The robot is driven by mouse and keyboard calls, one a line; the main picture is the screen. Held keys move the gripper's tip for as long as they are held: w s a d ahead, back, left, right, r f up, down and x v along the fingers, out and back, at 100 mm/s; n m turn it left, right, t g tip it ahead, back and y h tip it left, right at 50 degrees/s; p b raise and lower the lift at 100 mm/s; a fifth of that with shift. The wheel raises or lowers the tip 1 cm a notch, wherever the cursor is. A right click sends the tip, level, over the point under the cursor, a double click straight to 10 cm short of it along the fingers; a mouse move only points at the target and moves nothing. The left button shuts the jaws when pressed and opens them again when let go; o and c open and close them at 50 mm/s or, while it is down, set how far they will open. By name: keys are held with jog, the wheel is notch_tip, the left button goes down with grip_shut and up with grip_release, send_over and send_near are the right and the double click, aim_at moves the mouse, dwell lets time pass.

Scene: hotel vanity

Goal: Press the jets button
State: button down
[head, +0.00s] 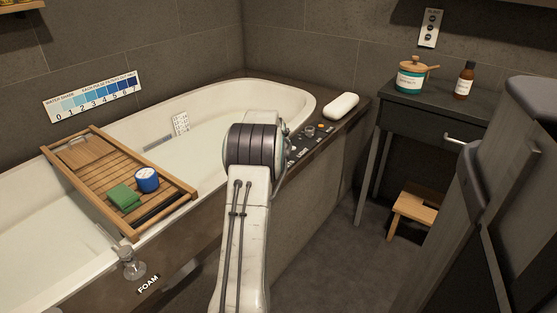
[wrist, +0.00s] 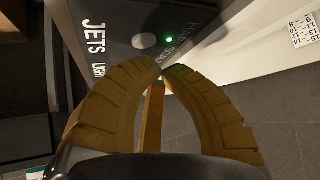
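The jets button's panel (head: 316,141) is on the dark tub rim, partly hidden by my arm in the head view. In the wrist view the dark panel (wrist: 110,15) shows a large "JETS" label (wrist: 95,40), with part of a "LIGHT" label beside it. A pale round button (wrist: 145,40) and a small green light (wrist: 169,40) are just beyond my fingertips. I cannot tell which control belongs to "JETS". My gripper (wrist: 160,68) has its two brownish fingers curved together with the tips meeting, and holds nothing I can make out. The head view hides the gripper behind my arm.
A white bottle-like object (head: 341,106) lies on the rim beyond the panel. A wooden tray (head: 92,170) with a green cloth and blue jar spans the tub (head: 225,92). A dark side table (head: 425,108) and wooden stool (head: 414,208) stand right. Floor beside the tub is open.

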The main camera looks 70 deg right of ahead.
jog(key=shift+f, duration=0.2)
jog(key=shift+f+b, duration=0.25)
jog(key=shift+b, duration=0.05)
jog(key=shift+f+b, duration=0.3)
jog(key=shift+f, duration=0.15)
dwell(1.0)
jog(key=shift+r, duration=0.15)
jog(key=shift+r+p, duration=0.65)
jog(key=shift+r, duration=0.05)
jog(key=shift+r, duration=0.15)
jog(key=shift+r+p, duration=1.85)
jog(key=shift+r, duration=0.55)
